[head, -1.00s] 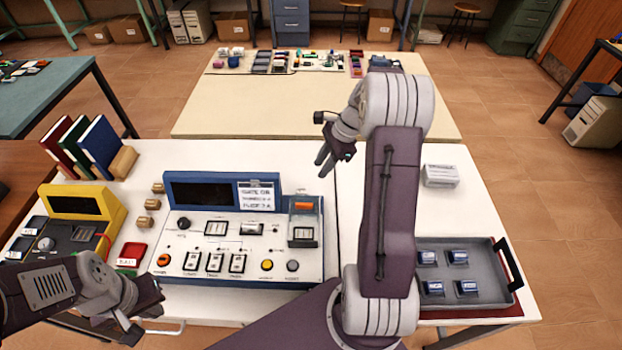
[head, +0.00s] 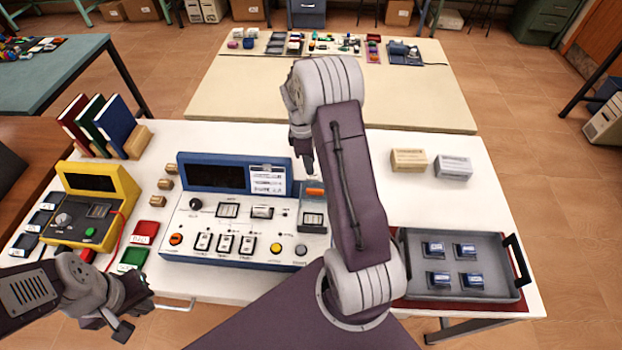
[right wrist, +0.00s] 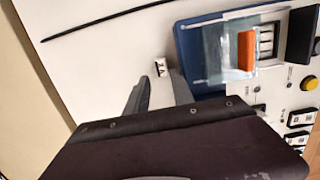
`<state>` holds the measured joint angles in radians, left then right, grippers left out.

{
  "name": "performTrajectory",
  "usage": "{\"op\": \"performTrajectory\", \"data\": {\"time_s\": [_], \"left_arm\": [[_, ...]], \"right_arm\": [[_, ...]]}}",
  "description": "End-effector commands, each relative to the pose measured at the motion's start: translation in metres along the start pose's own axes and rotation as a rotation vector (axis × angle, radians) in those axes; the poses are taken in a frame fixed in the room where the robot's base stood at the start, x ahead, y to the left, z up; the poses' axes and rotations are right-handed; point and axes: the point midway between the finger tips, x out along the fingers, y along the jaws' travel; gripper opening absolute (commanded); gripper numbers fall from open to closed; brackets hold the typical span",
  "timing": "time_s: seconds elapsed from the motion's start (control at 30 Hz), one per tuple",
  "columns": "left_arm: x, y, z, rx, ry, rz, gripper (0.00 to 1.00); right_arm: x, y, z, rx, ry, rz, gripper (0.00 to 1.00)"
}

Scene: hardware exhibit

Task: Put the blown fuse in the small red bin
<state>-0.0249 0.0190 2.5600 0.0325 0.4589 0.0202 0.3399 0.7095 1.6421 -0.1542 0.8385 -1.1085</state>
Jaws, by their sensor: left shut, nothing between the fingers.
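A small red bin (head: 144,232) with a white label lies on the white table, left of the blue and white console (head: 222,228). My right gripper (head: 307,162) is partly hidden by its arm, above the console's right end. The right wrist view shows its fingers (right wrist: 162,80) apart and empty, with a small marked white piece (right wrist: 160,67) just beyond the tips. An orange part (right wrist: 246,50) sits under a clear cover on the console. My left gripper (head: 128,312) is shut at the front left. I cannot tell which piece is the blown fuse.
A green bin (head: 132,258) lies beside the red one. A yellow meter (head: 100,185) and books (head: 100,125) stand at the left. A grey tray (head: 462,285) with several blue-ended pieces is at the right. Two small boxes, one beige (head: 408,160) and one grey (head: 453,167), stand behind it.

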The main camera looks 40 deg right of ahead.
Motion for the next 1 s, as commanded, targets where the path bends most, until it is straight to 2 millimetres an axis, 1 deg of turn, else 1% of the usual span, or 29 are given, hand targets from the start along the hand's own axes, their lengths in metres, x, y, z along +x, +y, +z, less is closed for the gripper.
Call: {"op": "performTrajectory", "data": {"time_s": [0.03,0.17,0.23,0.4,0.5,0.73,0.77,0.8,0.83,0.87,1.0], "left_arm": [[0.000,0.000,0.000,0.000,0.000,0.000,0.00],[0.000,0.000,0.000,0.000,0.000,0.000,0.00],[0.000,0.000,0.000,0.000,0.000,0.000,0.00],[-0.001,0.000,0.000,0.000,0.000,0.000,0.00],[-0.001,0.000,0.000,0.000,0.000,0.000,0.00],[-0.001,0.000,0.000,0.000,0.000,0.000,0.00],[-0.001,0.000,0.000,0.000,0.000,0.000,0.00],[-0.001,0.000,0.000,0.000,0.000,0.000,0.00],[-0.001,0.000,0.000,0.000,0.000,0.000,0.00],[-0.001,0.000,0.000,0.000,0.000,0.000,0.00],[-0.001,0.000,0.000,0.000,0.000,0.000,0.00]], "right_arm": [[0.006,-0.001,0.000,0.001,-0.001,-0.003,0.29],[0.010,0.000,0.000,0.002,0.001,0.000,0.29],[0.016,-0.002,0.001,0.003,0.000,-0.003,0.29],[0.048,-0.005,0.001,0.004,0.000,-0.005,0.29],[0.059,-0.004,0.001,0.003,0.000,-0.003,0.29],[0.061,-0.004,0.001,0.003,0.001,-0.001,0.29],[0.061,-0.004,0.001,0.003,0.001,-0.001,0.24],[0.061,-0.004,0.001,0.003,0.001,-0.001,0.12],[0.061,-0.004,0.001,0.003,0.001,-0.001,0.04],[0.061,-0.004,0.001,0.003,0.001,-0.001,0.00],[0.061,-0.004,0.001,0.003,0.001,-0.001,0.00]]}}
